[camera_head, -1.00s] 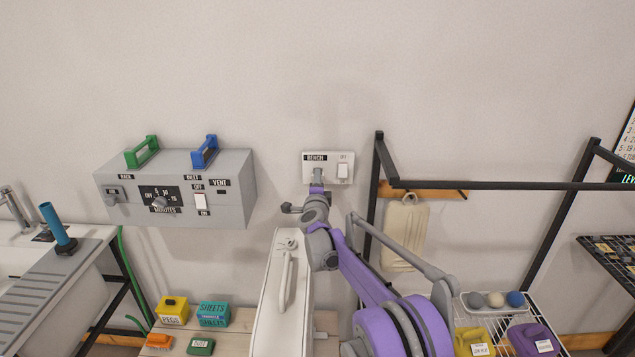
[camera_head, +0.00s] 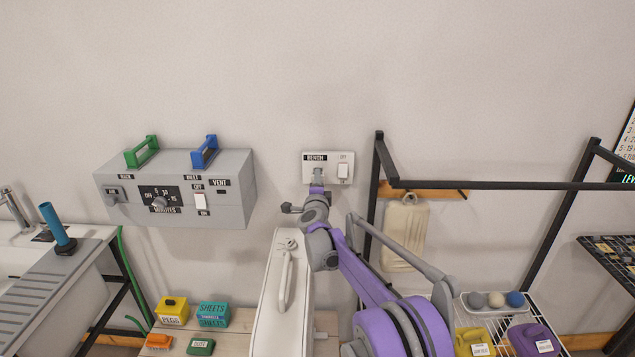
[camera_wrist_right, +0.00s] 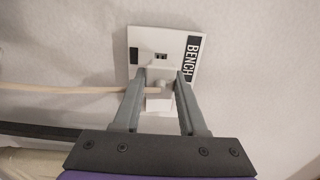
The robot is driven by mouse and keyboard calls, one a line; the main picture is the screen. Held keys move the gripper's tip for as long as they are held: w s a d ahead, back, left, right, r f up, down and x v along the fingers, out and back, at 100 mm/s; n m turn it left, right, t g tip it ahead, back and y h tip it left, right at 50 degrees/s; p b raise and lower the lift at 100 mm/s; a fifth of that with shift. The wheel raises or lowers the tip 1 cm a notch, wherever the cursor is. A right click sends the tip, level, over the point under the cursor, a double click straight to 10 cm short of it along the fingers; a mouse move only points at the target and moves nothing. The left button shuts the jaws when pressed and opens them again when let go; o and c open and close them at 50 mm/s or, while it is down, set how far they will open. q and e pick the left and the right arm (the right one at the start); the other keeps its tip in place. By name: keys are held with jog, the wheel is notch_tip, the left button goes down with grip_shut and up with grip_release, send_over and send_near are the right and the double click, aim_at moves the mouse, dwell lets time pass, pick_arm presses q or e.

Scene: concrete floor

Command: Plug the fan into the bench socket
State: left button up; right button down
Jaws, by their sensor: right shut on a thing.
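The bench socket (camera_head: 312,165) is a white wall plate with a "BENCH" label and a rocker switch on its right. It fills the upper middle of the right wrist view (camera_wrist_right: 143,42), where its dark slots show uncovered. My right gripper (camera_head: 318,175) is at the plate's lower left part. In the wrist view the fingers (camera_wrist_right: 160,78) are shut on a pale plug (camera_wrist_right: 158,75). Its cream cord (camera_wrist_right: 70,90) runs off left. The plug looks in front of the plate, beside the slots; I cannot tell whether it touches. The fan is not clearly identifiable. My left gripper is out of view.
A grey control box (camera_head: 225,207) with a dial and switch hangs on the wall to the left. A black metal frame (camera_head: 480,186) stands close to the right of the socket. A white case with a handle (camera_head: 262,315) stands below. The wall above is clear.

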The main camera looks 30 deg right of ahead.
jog(key=shift+p+x, duration=0.3)
jog(key=shift+x, duration=1.1)
jog(key=shift+c, duration=1.9)
grip_release()
jog(key=shift+d, duration=0.1)
jog(key=b+v, duration=0.2)
jog(key=v, duration=0.8)
jog(key=shift+s+a, duration=0.3)
